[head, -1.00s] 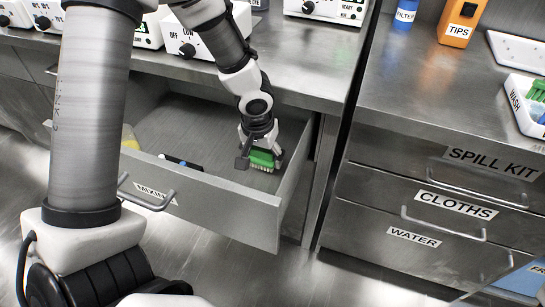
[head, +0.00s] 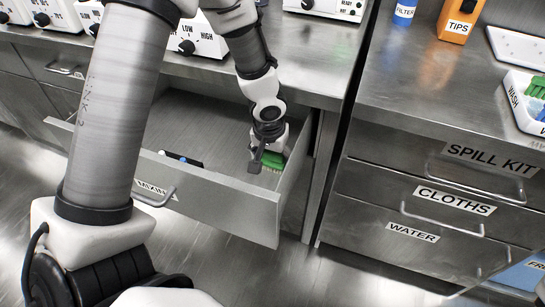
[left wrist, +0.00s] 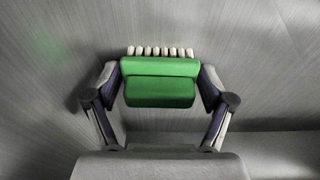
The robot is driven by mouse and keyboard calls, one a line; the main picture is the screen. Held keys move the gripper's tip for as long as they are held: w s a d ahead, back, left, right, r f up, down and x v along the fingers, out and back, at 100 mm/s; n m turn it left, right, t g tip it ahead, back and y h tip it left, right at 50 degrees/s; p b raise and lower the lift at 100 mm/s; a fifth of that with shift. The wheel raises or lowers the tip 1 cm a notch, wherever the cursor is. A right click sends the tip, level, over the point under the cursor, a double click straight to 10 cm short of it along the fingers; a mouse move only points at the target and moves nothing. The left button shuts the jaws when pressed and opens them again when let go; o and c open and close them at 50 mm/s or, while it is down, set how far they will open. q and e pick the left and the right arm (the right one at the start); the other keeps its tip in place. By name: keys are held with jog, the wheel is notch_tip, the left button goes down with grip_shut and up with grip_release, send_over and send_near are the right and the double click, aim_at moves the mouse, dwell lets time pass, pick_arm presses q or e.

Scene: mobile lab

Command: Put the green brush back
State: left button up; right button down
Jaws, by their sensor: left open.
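The green brush (head: 271,162) lies in the open drawer labelled MIXING (head: 225,208), near its right end. In the left wrist view the brush (left wrist: 160,82) shows its green back, with a row of pale bristle tufts along its upper edge. My left gripper (head: 266,160) is down in the drawer at the brush. In the left wrist view its two fingers (left wrist: 160,88) are open, one on each side of the brush. I cannot tell whether they touch it. The gripper partly hides the brush in the head view. My right gripper is out of view.
A white tray labelled WASH (head: 524,104) holding green items stands on the right counter. Dark and blue small items (head: 181,158) lie in the drawer. Closed drawers labelled SPILL KIT, CLOTHS and WATER (head: 412,232) are to the right. White devices stand on the left counter.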

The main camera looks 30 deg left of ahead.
aim_at(270, 164)
pick_arm(q)
jog(key=shift+r+p, duration=0.35)
notch_tip(270, 164, up, 12)
jog(key=s+p, duration=0.1)
jog(key=p, duration=0.5)
jog(key=shift+s+d+f, duration=0.2)
jog(key=shift+s, duration=0.2)
